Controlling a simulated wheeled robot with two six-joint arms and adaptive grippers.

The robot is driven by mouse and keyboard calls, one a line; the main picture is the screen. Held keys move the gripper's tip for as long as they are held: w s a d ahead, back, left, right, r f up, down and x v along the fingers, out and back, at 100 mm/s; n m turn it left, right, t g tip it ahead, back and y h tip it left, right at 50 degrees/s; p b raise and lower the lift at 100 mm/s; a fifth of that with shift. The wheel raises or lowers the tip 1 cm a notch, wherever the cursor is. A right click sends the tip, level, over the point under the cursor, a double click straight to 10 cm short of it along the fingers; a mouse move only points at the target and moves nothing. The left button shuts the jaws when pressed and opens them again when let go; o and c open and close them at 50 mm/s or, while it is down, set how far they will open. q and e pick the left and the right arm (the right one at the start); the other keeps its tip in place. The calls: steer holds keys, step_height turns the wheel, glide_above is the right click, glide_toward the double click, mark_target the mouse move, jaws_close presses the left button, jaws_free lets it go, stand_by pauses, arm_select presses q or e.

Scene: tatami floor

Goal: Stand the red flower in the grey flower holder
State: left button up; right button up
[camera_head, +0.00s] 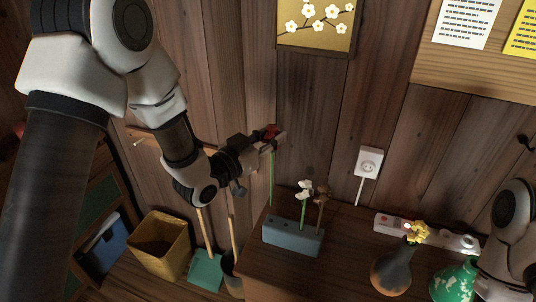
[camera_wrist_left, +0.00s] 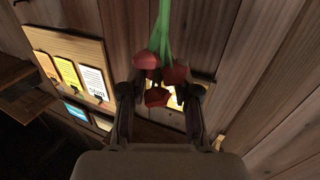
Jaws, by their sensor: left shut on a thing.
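The red flower (camera_head: 271,180) hangs upright from my left gripper (camera_head: 277,140), with its red head at the jaws and its green stem pointing down. My left gripper is shut on it; the red petals (camera_wrist_left: 160,82) show between the fingers (camera_wrist_left: 160,108) in the left wrist view. The grey flower holder (camera_head: 291,239) stands on the wooden cabinet below. A white flower (camera_head: 304,190) and a brown flower (camera_head: 322,194) stand in it. The stem's lower end is close to the holder's left end; I cannot tell whether it is above or behind it. My right gripper is out of view.
A dark vase (camera_head: 391,270) with a yellow flower and a green vase (camera_head: 455,281) stand to the right of the holder. A power strip (camera_head: 400,228) lies behind them. The wooden wall with an outlet (camera_head: 369,163) is close behind. A yellow bin (camera_head: 160,246) stands left, below.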

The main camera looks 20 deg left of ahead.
mark_target(272, 180)
arm_select(q)
steer(key=shift+f, duration=0.1)
steer(key=shift+s+d+f+b, duration=0.1)
steer(key=shift+s+f+b, duration=0.15)
steer(key=shift+f+b, duration=0.35)
step_height(272, 180, down, 4)
steer(key=b, duration=0.2)
steer(key=shift+w+r+b, duration=0.1)
steer(key=shift+w+b, duration=0.05)
steer(key=shift+b, duration=0.2)
steer(key=shift+f, duration=0.3)
steer(key=shift+b, duration=0.45)
steer(key=shift+f+b, duration=3.3)
steer(key=shift+f, duration=0.7)
steer(key=o, duration=0.9)
